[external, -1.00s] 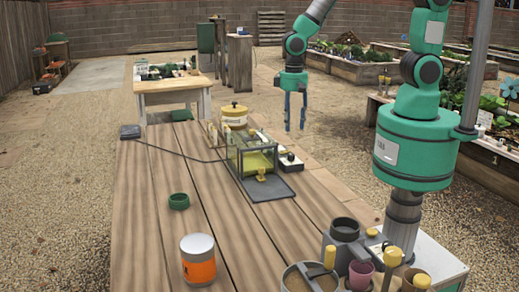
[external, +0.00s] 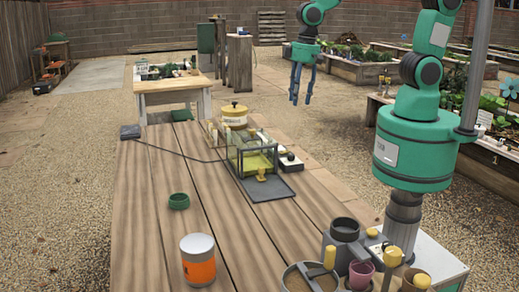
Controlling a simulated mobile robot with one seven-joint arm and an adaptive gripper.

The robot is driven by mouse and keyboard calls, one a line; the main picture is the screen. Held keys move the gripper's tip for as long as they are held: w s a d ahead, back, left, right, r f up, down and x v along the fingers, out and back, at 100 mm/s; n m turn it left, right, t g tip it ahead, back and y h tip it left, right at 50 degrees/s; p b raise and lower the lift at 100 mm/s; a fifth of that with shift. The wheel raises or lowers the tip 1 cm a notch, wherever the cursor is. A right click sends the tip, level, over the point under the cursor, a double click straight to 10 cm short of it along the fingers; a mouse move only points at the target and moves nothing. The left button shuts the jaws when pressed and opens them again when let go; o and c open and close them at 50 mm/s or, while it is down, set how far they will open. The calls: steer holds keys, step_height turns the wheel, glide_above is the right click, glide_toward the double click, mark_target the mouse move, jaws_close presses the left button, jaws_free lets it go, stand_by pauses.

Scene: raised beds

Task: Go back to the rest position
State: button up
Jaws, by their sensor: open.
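My gripper (external: 304,88) hangs in the air beyond the right side of the wooden table (external: 150,230), with its blue fingers pointing down. The fingers are apart and nothing is between them. My green arm rises from its base at the right and bends over toward the gripper. The gripper is clear of everything on the table.
Pots and a grey holder (external: 344,230) crowd the near right. Raised beds (external: 345,68) stand behind the gripper.

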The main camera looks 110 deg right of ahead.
steer(key=s+a+r+n+t, duration=0.2)
steer(key=s+a+r+n, duration=0.2)
steer(key=s+r, duration=0.4)
steer(key=s+a+r+n+t+b, duration=0.1)
steer(key=s+a+r+n, duration=0.3)
steer(key=s+r, duration=0.5)
step_height(320, 180, up, 4)
steer(key=shift+a+r+t+b, duration=0.2)
steer(key=shift+a+t+b, duration=0.1)
steer(key=shift+a+t, duration=0.35)
steer(key=shift+d, duration=0.1)
stand_by(1.9)
